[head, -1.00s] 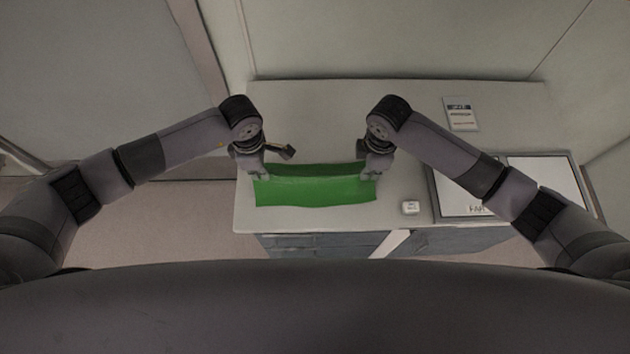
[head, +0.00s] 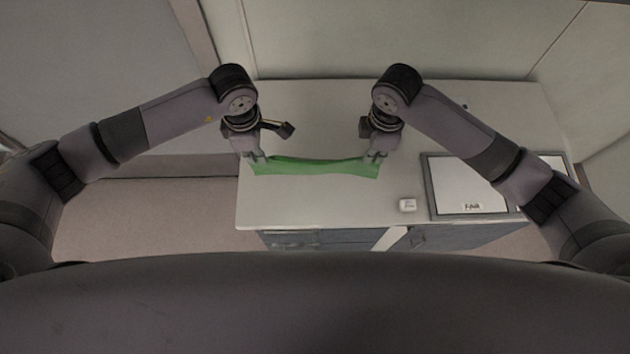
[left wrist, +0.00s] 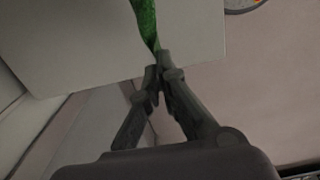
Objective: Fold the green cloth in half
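The green cloth (head: 315,166) is stretched between my two grippers as a narrow band in the head view, above or on the pale worktop. My left gripper (head: 257,161) is at its left end and my right gripper (head: 374,158) at its right end. In the left wrist view, the fingers of my left gripper (left wrist: 159,66) are together at the tip of the green cloth (left wrist: 146,24). The fingertips of my right gripper are small in the head view but sit on the cloth's corner. How much cloth touches the worktop cannot be told.
The pale worktop (head: 310,205) is clear in front of the cloth. A wall stands behind. Drawers (head: 320,240) are under the front edge.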

